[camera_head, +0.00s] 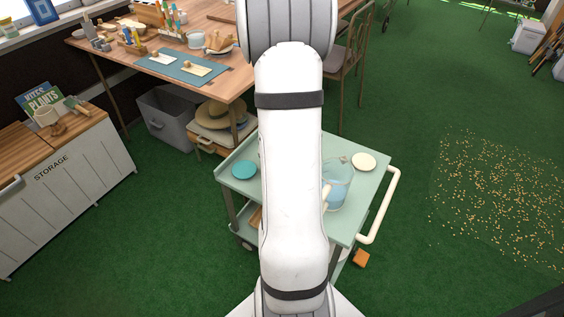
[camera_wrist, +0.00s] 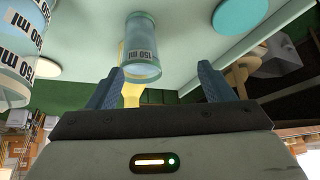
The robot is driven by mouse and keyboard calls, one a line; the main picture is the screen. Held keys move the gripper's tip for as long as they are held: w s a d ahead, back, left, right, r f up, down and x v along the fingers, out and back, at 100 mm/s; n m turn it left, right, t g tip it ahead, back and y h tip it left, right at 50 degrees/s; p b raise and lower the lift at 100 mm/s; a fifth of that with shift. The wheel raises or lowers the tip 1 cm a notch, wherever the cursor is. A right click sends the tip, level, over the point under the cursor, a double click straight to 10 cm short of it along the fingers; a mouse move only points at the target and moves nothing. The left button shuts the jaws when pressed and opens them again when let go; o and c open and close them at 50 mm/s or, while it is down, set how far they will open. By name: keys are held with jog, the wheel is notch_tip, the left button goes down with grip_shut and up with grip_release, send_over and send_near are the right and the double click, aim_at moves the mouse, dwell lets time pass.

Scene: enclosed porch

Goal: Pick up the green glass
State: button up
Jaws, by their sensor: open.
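A clear, pale blue-green glass (camera_wrist: 143,45) with a "150 ml" marking shows in the wrist view, ahead of my gripper (camera_wrist: 160,74) and left of centre. My gripper is open and empty, with its two blue fingers spread apart. I cannot tell firmly which is the green glass. In the head view a clear vessel (camera_head: 340,186) with a blue patch stands on the pale green cart (camera_head: 345,222), partly hidden by my arm. My gripper is hidden there.
On the cart lie a teal disc (camera_head: 244,169) and a cream disc (camera_head: 363,161). A cream rail (camera_head: 382,205) sticks out at the cart's right. A cluttered wooden table (camera_head: 226,84) and a storage cabinet (camera_head: 62,190) stand left. The green floor at right is open, with scattered bits.

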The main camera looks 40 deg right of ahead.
jog(key=shift+m+h, duration=0.3)
jog(key=d+f, duration=0.1)
jog(key=f, duration=0.1)
jog(key=d+f+b, duration=0.1)
jog(key=d+f, duration=0.1)
jog(key=shift+s, duration=0.1)
jog(key=b+x, duration=0.1)
jog(key=x, duration=0.1)
jog(key=b+x, duration=0.1)
jog(key=x, duration=0.2)
jog(key=shift+d+b, duration=0.35)
jog(key=shift+s+r, duration=0.1)
jog(key=c, duration=1.2)
jog(key=shift+r, duration=0.1)
